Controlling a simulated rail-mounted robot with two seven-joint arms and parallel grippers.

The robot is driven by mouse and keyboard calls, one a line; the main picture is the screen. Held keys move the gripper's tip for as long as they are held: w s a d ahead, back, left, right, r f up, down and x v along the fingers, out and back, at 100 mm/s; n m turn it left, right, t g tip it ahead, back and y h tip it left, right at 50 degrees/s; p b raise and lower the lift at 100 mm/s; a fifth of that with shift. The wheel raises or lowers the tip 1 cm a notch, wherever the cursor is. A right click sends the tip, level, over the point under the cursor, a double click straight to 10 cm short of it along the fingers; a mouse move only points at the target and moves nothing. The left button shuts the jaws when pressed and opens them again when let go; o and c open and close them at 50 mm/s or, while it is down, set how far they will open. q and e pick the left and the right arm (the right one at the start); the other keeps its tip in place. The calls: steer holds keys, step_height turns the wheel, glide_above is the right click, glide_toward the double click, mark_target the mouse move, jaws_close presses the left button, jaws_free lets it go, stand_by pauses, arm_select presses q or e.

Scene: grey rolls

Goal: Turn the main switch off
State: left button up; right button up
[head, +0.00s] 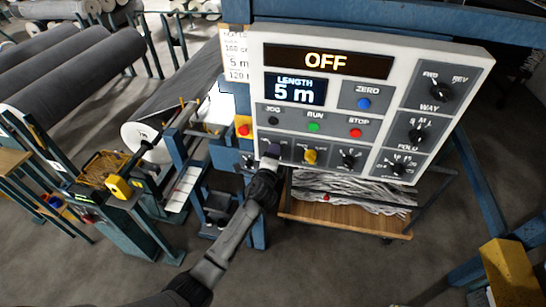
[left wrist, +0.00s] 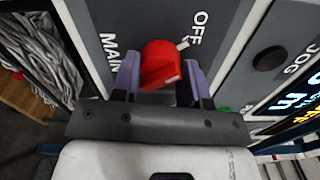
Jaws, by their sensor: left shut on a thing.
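The control panel (head: 392,53) is a pale box with grey fields, and its top display (head: 325,61) reads OFF. My left gripper (head: 269,158) is at the panel's lower left and covers the main switch there. In the left wrist view the main switch is a red knob (left wrist: 160,65) between the MAIN and OFF labels. A white mark shows beside the knob near the OFF label. The purple fingers of my left gripper (left wrist: 158,78) are shut on the knob, one on each side. My right gripper is not in view.
The panel also carries a yellow knob (head: 310,156), a blue ZERO button (head: 364,103), a green RUN button (head: 313,127), a red STOP button (head: 355,132) and several black knobs. A wooden cart (head: 340,219) stands below. Grey rolls (head: 75,70) lie at the left.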

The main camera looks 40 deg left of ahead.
arm_select(q)
steer(key=shift+n, duration=0.7)
steer(key=shift+n+b, duration=0.3)
steer(key=o, duration=0.9)
steer(key=shift+s, duration=0.1)
